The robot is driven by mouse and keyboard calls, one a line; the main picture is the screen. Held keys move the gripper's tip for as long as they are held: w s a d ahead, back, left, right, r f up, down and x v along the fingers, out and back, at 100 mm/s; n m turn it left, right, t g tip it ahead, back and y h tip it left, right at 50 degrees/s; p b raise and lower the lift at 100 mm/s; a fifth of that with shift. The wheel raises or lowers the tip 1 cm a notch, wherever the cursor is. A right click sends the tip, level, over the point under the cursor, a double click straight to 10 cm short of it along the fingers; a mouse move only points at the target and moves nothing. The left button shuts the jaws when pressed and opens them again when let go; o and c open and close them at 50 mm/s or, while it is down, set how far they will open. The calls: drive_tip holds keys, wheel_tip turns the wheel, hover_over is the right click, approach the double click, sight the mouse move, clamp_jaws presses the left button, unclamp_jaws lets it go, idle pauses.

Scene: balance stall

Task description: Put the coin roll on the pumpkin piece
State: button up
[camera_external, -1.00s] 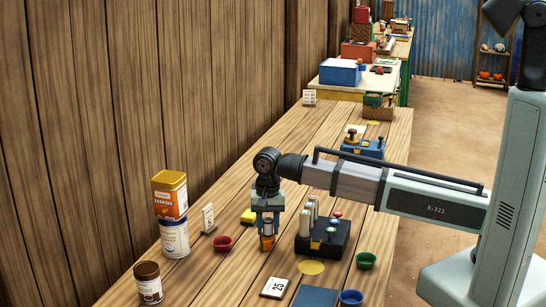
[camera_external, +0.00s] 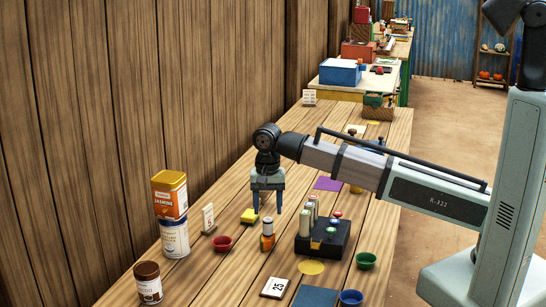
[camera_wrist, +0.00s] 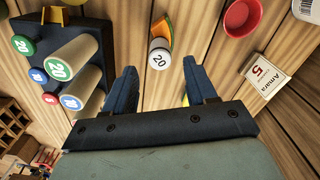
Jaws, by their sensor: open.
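My gripper (camera_external: 268,207) is open and empty, pointing down just above the coin roll. In the wrist view its two fingers (camera_wrist: 161,84) are spread apart, with the coin roll beyond the gap between them.
A dark rack (camera_external: 322,243) with several other coin rolls stands close on the right. Stacked tins (camera_external: 172,215) stand farther left. A price card (camera_external: 274,287) lies in front.

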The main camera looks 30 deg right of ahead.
sight(268, 219)
drive_tip(key=shift+r, duration=2.8)
drive_tip(key=shift+w, duration=0.1)
